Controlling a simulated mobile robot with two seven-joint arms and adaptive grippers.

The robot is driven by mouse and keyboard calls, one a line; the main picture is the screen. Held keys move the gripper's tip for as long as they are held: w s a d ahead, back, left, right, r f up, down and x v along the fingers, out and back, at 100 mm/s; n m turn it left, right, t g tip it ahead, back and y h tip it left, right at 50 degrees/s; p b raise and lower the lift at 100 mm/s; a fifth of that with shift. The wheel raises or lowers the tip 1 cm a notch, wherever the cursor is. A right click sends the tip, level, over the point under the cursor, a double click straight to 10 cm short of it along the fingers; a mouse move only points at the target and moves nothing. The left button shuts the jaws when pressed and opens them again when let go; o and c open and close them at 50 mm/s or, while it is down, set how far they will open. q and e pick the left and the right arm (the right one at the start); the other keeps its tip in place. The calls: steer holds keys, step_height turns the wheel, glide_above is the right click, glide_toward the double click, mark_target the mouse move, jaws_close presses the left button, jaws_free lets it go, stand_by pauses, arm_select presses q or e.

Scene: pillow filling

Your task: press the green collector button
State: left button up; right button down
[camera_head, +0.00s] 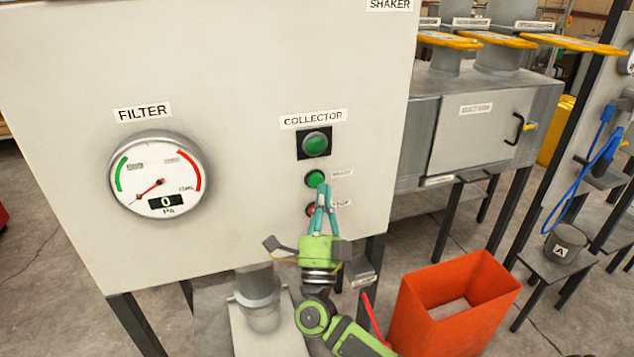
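The green collector button (314,179) is on the pale panel, below the COLLECTOR label and a larger green round light or button (315,143) in a black square. A red button (310,210) below it is partly hidden by my gripper. My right gripper (323,187) points up at the panel, with its teal fingers drawn together at the tips and nothing seen between them. The tips overlap the lower right edge of the green button. I cannot tell if they touch it. My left gripper is not in view.
A FILTER gauge (158,181) reading 0 is on the panel's left. An orange bin (424,300) stands at the lower right. A grey metal box (482,135) with yellow handles above it is at the right. A pot marked A (566,243) sits on a small stand.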

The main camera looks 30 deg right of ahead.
steer(key=shift+w, duration=0.1)
stand_by(0.7)
steer(key=shift+w+d, duration=0.1)
steer(key=shift+w, duration=0.25)
steer(key=shift+w+d+b, duration=0.1)
steer(key=shift+w+b, duration=0.3)
steer(key=shift+w, duration=0.05)
stand_by(0.8)
steer(key=shift+s, duration=0.1)
steer(key=shift+s+a+p, duration=0.2)
steer(key=shift+s+p, duration=0.2)
steer(key=shift+s, duration=0.4)
steer(key=s+p, duration=0.1)
steer(key=s, duration=0.1)
steer(key=s+a+p, duration=0.1)
steer(key=s, duration=0.1)
steer(key=shift+s+a, duration=0.1)
steer(key=shift+s, duration=0.3)
